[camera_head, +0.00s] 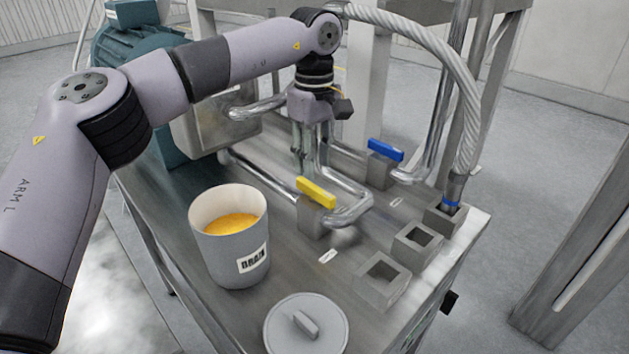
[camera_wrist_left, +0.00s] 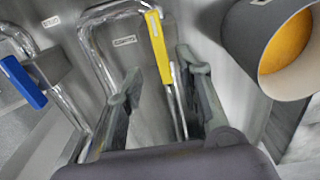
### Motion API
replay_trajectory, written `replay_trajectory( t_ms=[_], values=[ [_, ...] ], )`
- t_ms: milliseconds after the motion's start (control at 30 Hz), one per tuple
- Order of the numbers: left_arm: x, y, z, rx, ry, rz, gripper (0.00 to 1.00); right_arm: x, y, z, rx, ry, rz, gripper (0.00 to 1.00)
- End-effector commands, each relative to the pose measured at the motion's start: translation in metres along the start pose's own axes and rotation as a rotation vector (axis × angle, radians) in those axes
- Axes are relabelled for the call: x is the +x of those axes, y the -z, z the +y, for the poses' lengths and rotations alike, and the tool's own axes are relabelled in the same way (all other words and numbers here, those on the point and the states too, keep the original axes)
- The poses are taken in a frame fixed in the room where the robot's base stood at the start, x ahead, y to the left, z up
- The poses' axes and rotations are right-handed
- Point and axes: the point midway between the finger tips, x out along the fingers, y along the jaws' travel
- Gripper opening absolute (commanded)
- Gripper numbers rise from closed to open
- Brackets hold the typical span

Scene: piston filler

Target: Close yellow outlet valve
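The yellow valve handle (camera_head: 316,193) sits on a grey block on the metal table, beside a bent steel pipe. My left gripper (camera_head: 311,160) points down behind the handle, above the pipes, and appears apart from it. In the left wrist view the left gripper (camera_wrist_left: 160,75) is open, its two fingers spread. The yellow handle (camera_wrist_left: 157,47) shows between and beyond the fingertips there. I cannot tell exactly how far below them it is. My right gripper is not in view.
A blue valve handle (camera_head: 386,150) is behind and to the right. A grey bucket (camera_head: 230,255) labelled "DRAIN" holds orange liquid. A round lid (camera_head: 306,325) lies in front. Square sockets (camera_head: 381,281) line the right edge; a braided hose (camera_head: 466,100) ends at the farthest one.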

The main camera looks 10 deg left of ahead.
Motion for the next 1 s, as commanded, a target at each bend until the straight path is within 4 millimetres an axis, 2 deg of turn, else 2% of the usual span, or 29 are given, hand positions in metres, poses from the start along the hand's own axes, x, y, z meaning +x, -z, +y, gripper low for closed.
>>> replay_trajectory(
  t_ms=[33, 100, 167, 267, 400, 533, 733, 1000],
  values=[
    [0.009, 0.000, -0.001, 0.003, 0.004, -0.001, 0.33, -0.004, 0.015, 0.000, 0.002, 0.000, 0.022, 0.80],
    [0.023, 0.000, -0.001, 0.002, 0.003, -0.002, 0.33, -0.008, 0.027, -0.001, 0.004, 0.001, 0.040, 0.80],
    [0.033, 0.000, -0.001, 0.001, 0.002, -0.001, 0.33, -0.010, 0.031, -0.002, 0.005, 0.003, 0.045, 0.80],
    [0.047, -0.001, 0.000, 0.001, 0.001, -0.001, 0.33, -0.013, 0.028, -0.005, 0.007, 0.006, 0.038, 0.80],
    [0.059, 0.000, 0.000, 0.001, 0.000, 0.000, 0.33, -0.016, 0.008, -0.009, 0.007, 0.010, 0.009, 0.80],
    [0.063, 0.000, 0.000, 0.001, 0.000, 0.000, 0.33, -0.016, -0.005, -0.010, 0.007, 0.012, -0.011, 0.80],
    [0.063, 0.000, 0.000, 0.001, -0.001, 0.000, 0.33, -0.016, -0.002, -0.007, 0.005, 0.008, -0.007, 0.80],
    [0.062, 0.000, 0.000, 0.001, -0.001, 0.000, 0.16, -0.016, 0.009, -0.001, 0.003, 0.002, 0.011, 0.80]
  ],
)
